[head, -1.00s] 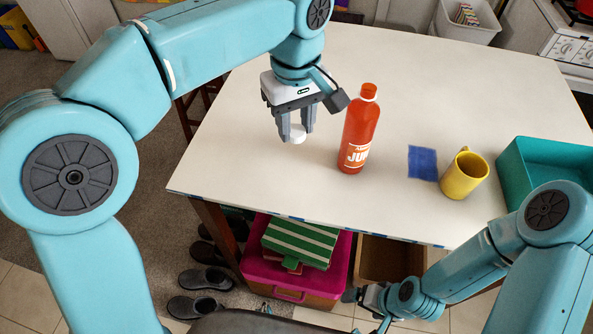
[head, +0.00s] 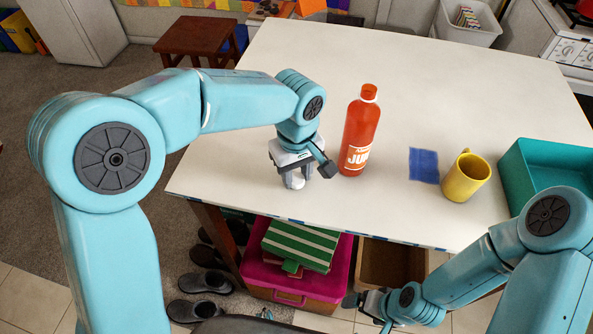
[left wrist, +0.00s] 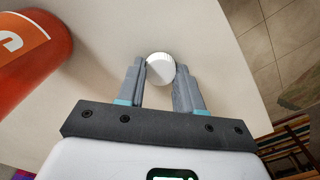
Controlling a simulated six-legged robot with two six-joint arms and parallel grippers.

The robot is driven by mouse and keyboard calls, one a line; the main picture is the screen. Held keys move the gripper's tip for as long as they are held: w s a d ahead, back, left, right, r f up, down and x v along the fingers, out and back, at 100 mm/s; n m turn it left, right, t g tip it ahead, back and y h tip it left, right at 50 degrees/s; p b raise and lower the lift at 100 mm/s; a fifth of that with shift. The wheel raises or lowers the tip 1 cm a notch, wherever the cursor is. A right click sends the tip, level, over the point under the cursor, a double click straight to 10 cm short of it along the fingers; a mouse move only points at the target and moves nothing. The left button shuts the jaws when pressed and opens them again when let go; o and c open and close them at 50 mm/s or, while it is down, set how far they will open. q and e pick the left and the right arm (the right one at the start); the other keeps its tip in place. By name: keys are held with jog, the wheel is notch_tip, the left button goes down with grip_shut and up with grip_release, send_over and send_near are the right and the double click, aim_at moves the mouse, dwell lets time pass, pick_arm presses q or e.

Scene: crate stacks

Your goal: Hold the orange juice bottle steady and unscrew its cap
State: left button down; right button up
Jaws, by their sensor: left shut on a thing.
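The orange juice bottle (head: 360,132) stands upright on the white table, with an orange neck and no cap on its top. It also shows at the left of the left wrist view (left wrist: 24,60). My left gripper (head: 294,182) is left of the bottle, near the table's front edge, apart from it. It is shut on the white cap (left wrist: 160,67), which sits between its fingertips in the left wrist view. My right gripper (head: 362,302) is low in front of the table, away from the bottle; its fingers are too small and hidden to judge.
A blue cloth (head: 424,165), a yellow mug (head: 465,178) and a teal bin (head: 549,146) are right of the bottle on the table (head: 430,75). The back of the table is clear. A pink crate (head: 342,262) and a brown box (head: 424,265) are below the front edge.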

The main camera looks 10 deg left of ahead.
aim_at(297, 179)
pick_arm(q)
jog(key=shift+d+f, duration=0.1)
jog(key=shift+f, duration=0.15)
jog(key=c, duration=0.7)
grip_release()
jog(key=shift+c, duration=0.2)
notch_tip(297, 179, up, 13)
jog(key=shift+f+p, duration=0.2)
jog(key=shift+p, duration=0.1)
jog(key=shift+s, duration=0.15)
